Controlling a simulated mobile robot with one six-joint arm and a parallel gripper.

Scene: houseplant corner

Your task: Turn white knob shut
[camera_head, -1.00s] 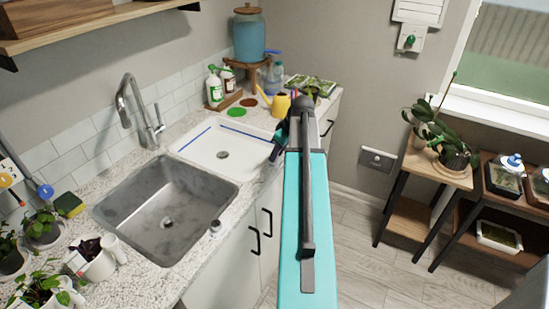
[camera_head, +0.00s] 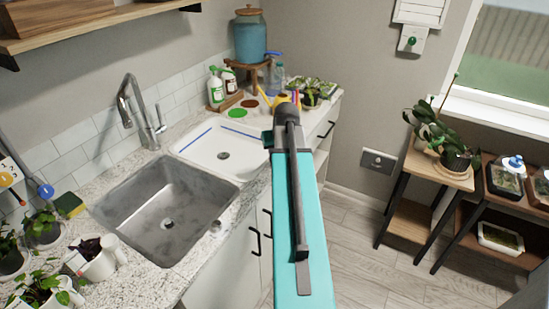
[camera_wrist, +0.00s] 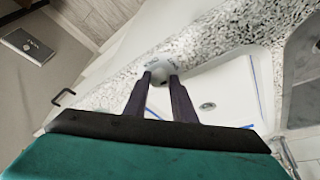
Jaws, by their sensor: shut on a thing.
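A pale grey-white knob (camera_wrist: 160,66) with small dark markings sits at the speckled counter's edge in the wrist view, beside the white basin (camera_wrist: 225,82). My gripper (camera_wrist: 161,77) is shut on this knob, with one dark finger on each side of it. In the head view my turquoise arm hides that knob and most of the gripper. Which way the knob's markings point is too small to read.
A steel sink (camera_head: 165,208) with a tall faucet (camera_head: 137,108) lies left of the white basin (camera_head: 218,148). Potted plants (camera_head: 60,265) crowd the near left.

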